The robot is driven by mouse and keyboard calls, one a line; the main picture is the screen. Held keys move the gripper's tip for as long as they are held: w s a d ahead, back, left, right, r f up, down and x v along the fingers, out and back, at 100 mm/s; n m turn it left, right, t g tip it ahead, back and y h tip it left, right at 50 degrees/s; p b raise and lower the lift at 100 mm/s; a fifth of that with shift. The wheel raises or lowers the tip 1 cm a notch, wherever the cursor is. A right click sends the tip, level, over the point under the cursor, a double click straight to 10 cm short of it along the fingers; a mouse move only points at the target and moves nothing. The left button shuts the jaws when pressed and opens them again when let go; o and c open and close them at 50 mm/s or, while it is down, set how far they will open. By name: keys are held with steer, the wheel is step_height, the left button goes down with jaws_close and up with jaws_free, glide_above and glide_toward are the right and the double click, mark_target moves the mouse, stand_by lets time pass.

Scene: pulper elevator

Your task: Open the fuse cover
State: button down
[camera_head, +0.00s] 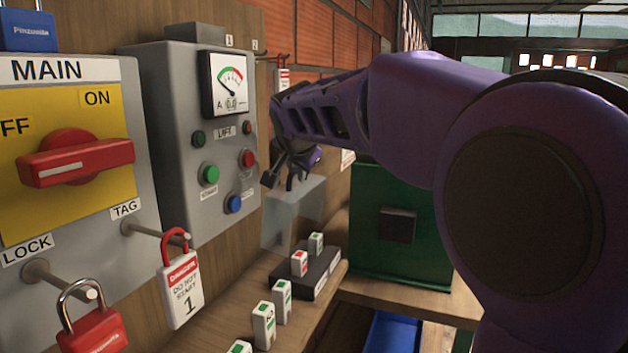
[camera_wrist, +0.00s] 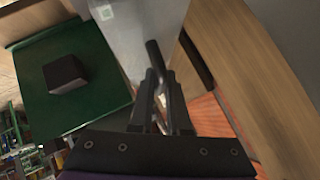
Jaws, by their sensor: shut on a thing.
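The fuse cover (camera_head: 291,222) is a clear, greyish box-like piece standing above the back of the black fuse block (camera_head: 322,272). It also shows as a pale translucent panel in the wrist view (camera_wrist: 135,32). A red-marked fuse (camera_head: 299,263) and a green-marked fuse (camera_head: 316,243) sit upright on the block. My gripper (camera_head: 284,181) is at the cover's upper edge. In the wrist view my gripper (camera_wrist: 163,88) has its fingers closed around a dark bar, which looks like the cover's handle (camera_wrist: 154,55). The exact contact is partly hidden by the fingers.
A grey control box (camera_head: 190,130) and the main switch panel (camera_head: 70,150) are on the wall at left. Padlocks and a tag hang below. Loose fuses (camera_head: 264,325) stand on the wooden ledge. A green box (camera_head: 400,265) stands right of the cover.

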steer(key=shift+w+a+r, duration=0.15)
steer(key=shift+w+a, duration=0.05)
steer(key=shift+a, duration=0.4)
steer(key=c, duration=1.2)
jaws_free()
steer(key=shift+o, duration=0.2)
